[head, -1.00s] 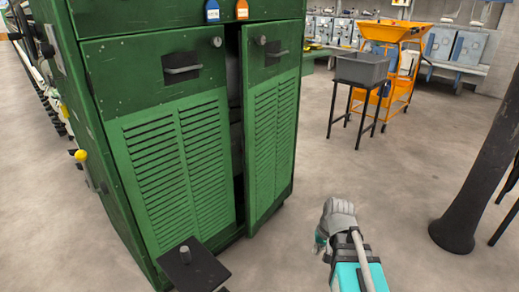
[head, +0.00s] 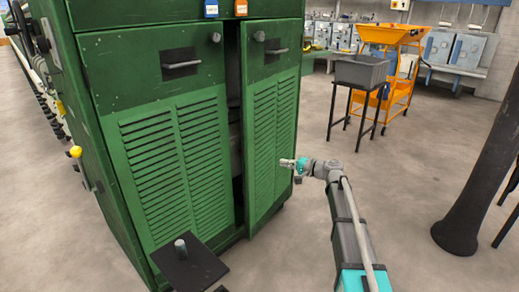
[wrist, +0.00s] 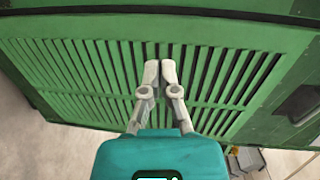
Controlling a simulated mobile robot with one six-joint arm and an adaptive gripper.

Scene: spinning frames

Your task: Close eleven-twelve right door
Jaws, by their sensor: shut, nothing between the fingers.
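The green cabinet's right door (head: 287,85) has louvres and a black-backed handle (head: 276,52). It stands slightly ajar, with a dark gap (head: 236,130) between it and the left door (head: 165,115). My gripper (head: 283,162) is in front of the right door's lower right part, pointing left at its louvres. In the wrist view, the shut, empty fingers (wrist: 160,66) lie over a louvred green panel (wrist: 85,75). I cannot tell whether the fingertips touch it.
A black plate with a peg (head: 188,262) sits low in front of the left door. A dark pillar (head: 468,170) stands at the right. A grey bin on a black stand (head: 361,72) and an orange cart (head: 392,38) are behind. The floor between is clear.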

